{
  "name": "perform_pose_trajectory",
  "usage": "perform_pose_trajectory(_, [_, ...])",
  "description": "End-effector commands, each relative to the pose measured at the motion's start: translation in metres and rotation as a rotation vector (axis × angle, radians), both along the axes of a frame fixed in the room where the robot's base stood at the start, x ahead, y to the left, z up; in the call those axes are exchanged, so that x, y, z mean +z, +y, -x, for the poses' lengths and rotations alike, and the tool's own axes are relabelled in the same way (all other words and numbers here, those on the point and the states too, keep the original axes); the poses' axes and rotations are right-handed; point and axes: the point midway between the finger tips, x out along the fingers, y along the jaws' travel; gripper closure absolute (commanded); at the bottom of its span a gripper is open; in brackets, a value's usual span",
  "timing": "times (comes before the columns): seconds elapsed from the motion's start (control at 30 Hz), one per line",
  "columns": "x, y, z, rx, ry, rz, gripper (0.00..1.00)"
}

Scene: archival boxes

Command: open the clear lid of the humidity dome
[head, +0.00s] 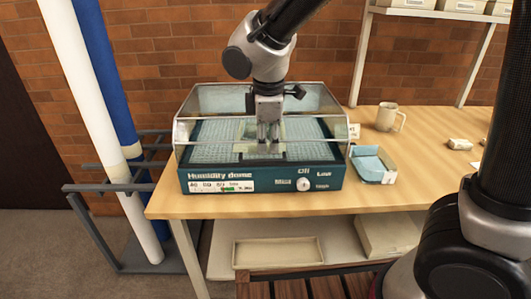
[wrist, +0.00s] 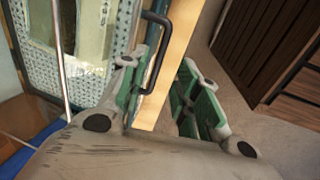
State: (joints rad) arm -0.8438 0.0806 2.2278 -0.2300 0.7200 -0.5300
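The humidity dome has a teal base (head: 262,181) with a labelled front and a white knob, and stands on the table. Its clear lid (head: 215,99) appears down over the base. A dark bar handle (wrist: 156,50) on the lid's front edge shows in the wrist view. My gripper (head: 268,146) is at the front middle of the lid, partly hiding it in the head view. In the wrist view my gripper (wrist: 162,76) has its green-padded fingers apart. The handle reaches into the gap between them, close to the left finger; contact cannot be told.
A blue-lined tray (head: 372,165) and a mug (head: 387,116) stand right of the dome on the wooden table (head: 420,172). A rack holding white and blue rolls (head: 95,120) stands to the left. A shelf with boxes (head: 455,8) is at the upper right.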

Motion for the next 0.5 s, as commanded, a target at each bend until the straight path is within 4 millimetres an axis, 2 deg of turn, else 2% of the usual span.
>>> perform_pose_trajectory(0.1, [-0.022, -0.001, -0.004, -0.001, 0.003, 0.004, 0.68])
perform_pose_trajectory(0.23, [-0.04, -0.001, -0.008, -0.002, 0.002, 0.003, 0.68])
perform_pose_trajectory(0.5, [-0.054, -0.001, -0.011, -0.001, 0.0, 0.0, 0.68])
